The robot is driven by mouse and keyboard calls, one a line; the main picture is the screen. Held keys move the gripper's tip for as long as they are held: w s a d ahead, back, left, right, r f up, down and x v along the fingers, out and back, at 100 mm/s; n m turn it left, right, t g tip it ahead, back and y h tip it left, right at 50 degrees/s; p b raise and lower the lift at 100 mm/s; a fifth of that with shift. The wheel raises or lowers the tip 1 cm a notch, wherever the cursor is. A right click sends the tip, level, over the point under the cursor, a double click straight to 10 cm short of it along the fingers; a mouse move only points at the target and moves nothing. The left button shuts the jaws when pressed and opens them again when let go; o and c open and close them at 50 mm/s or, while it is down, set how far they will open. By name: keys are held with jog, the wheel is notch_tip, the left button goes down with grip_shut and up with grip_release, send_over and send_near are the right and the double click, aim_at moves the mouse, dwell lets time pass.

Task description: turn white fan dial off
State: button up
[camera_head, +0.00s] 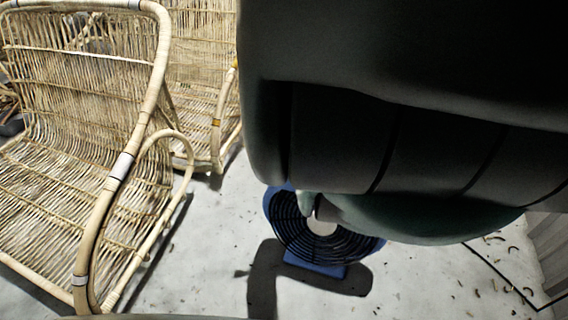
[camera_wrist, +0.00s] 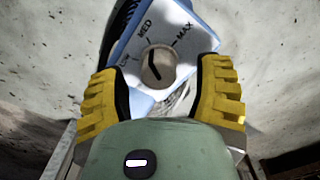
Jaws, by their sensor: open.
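The fan dial (camera_wrist: 158,67) is a round pale knob with a dark pointer mark. It sits on a white panel (camera_wrist: 183,22) with blue edges, marked LOW, MED and MAX. The exact setting is hard to read. My gripper (camera_wrist: 160,80) is open, with its yellow fingers on either side of the knob and visible space between each finger and the knob. In the head view the fan (camera_head: 318,250) is blue with a dark grille and pale hub, standing on the floor. My arm hides the dial and the gripper's fingers there.
Rattan chairs (camera_head: 75,150) stand on the left, with another behind (camera_head: 200,85). The pale concrete floor (camera_head: 420,285) has scattered scraps around the fan. A grey panelled object (camera_head: 550,250) stands at the right edge.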

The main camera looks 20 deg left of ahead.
jog(key=shift+f, duration=0.5)
jog(key=shift+c, duration=0.2)
grip_shut()
